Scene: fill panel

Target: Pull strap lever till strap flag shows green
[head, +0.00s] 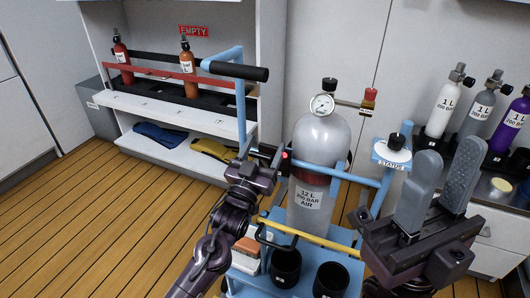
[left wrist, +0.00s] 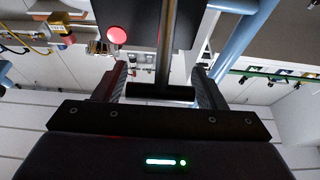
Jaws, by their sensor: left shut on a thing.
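The strap lever shows in the left wrist view as a metal rod (left wrist: 166,50) with a dark crosswise grip (left wrist: 160,91). My left gripper (left wrist: 160,88) has its fingers on both ends of that grip and is shut on it. The strap flag (left wrist: 117,35) is a round red spot on a dark block; in the head view it is a small red dot (head: 285,155) beside the cylinder. The large grey cylinder (head: 319,145) stands upright in a blue cart, with a dark red strap (head: 310,176) around it. My right gripper (head: 440,185) is open and empty at the right.
The blue cart (head: 345,262) has a yellow bar, black cups and a post with a black handle (head: 235,71). A STATUS plate (head: 391,155) stands near my right gripper. Small bottles stand on a rack (head: 150,88) at back left and a counter at right. Wooden floor at left is clear.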

